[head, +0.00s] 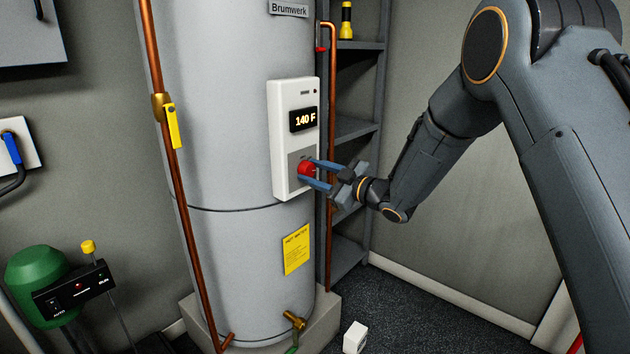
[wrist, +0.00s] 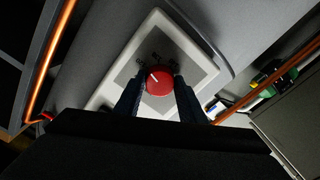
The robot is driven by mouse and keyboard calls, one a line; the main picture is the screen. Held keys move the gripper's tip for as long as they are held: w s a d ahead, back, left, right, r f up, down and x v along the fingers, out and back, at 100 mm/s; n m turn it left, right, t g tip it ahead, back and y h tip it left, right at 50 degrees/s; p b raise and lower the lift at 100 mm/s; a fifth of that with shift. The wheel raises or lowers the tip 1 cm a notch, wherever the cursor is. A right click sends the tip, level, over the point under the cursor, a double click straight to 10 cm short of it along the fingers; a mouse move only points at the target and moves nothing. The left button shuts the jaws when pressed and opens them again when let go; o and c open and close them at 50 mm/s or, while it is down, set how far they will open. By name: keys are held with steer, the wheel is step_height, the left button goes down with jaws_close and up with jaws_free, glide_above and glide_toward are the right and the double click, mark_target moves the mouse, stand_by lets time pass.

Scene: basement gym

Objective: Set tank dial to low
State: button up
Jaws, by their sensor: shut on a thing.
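The tank (head: 225,160) is a tall grey cylinder with a white control box (head: 284,120) on its front. The markings around the dial are too small to read.
Copper pipes (head: 170,150) run up both sides of the tank. A grey shelf rack (head: 357,130) stands behind, to the right. A green pump (head: 38,272) is at the lower left. A small white block (head: 355,338) lies on the dark floor.

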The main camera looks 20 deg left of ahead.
steer(key=n+b, duration=0.4)
steer(key=n, duration=0.1)
steer(key=shift+f+n+b, duration=0.15)
steer(key=shift+n+b, duration=0.15)
steer(key=shift+b, duration=0.1)
steer(key=n+b, duration=0.3)
steer(key=shift+n+b, duration=1.25)
steer(key=shift+n, duration=0.05)
steer(key=o, duration=1)
steer(key=shift+o, duration=0.2)
